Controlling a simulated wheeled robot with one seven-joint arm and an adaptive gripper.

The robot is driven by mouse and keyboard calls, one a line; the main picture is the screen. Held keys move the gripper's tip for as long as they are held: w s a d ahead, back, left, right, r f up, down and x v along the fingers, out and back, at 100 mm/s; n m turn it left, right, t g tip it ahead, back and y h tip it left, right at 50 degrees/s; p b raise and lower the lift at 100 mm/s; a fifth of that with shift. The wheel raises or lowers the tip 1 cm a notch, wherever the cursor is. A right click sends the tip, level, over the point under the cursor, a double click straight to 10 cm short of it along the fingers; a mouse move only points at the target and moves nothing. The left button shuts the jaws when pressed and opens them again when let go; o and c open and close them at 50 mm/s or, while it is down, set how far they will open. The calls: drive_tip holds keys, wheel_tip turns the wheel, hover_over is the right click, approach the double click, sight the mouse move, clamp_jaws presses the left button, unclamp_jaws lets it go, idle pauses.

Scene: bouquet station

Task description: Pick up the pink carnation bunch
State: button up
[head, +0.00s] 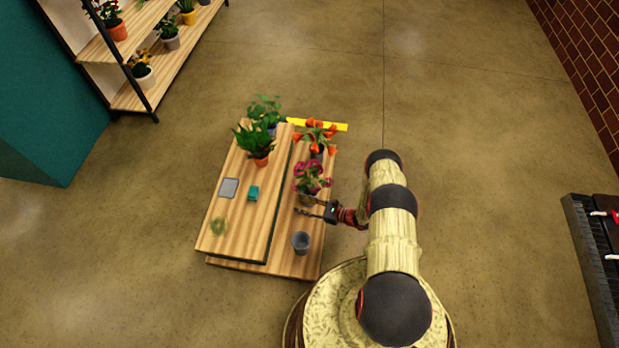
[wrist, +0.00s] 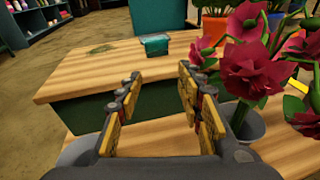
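The pink carnation bunch (head: 308,176), deep pink blooms with green leaves, stands upright in a grey pot (wrist: 247,124) on the lower wooden shelf of the bench. In the wrist view the carnation blooms (wrist: 252,68) fill the right side, beside the right finger. My gripper (head: 303,208) is at the near side of the pot in the head view. In the wrist view its two fingers (wrist: 157,82) are apart, with nothing between them. Whether a finger touches the pot or leaves cannot be told.
An empty grey pot (head: 301,243) stands nearer on the lower shelf. Orange flowers (head: 318,135) stand just beyond the carnations.

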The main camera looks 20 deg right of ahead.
sight(310, 185)
drive_tip(key=w+d+f+m+t+h, duration=0.1)
drive_tip(key=d+f+m+t+h, duration=0.15)
drive_tip(key=d, duration=0.25)
drive_tip(key=w+d+f+m+t+h, duration=0.2)
drive_tip(key=d+m+t+h, duration=0.1)
drive_tip(key=d+h, duration=0.15)
drive_tip(key=b+x, duration=0.3)
drive_tip(key=x, duration=0.3)
drive_tip(key=shift+w+d, duration=0.1)
drive_tip(key=shift+w, duration=0.25)
drive_tip(key=shift+w+r, duration=0.1)
drive_tip(key=shift+w, duration=0.25)
drive_tip(key=shift+c, duration=0.3)
clamp_jaws()
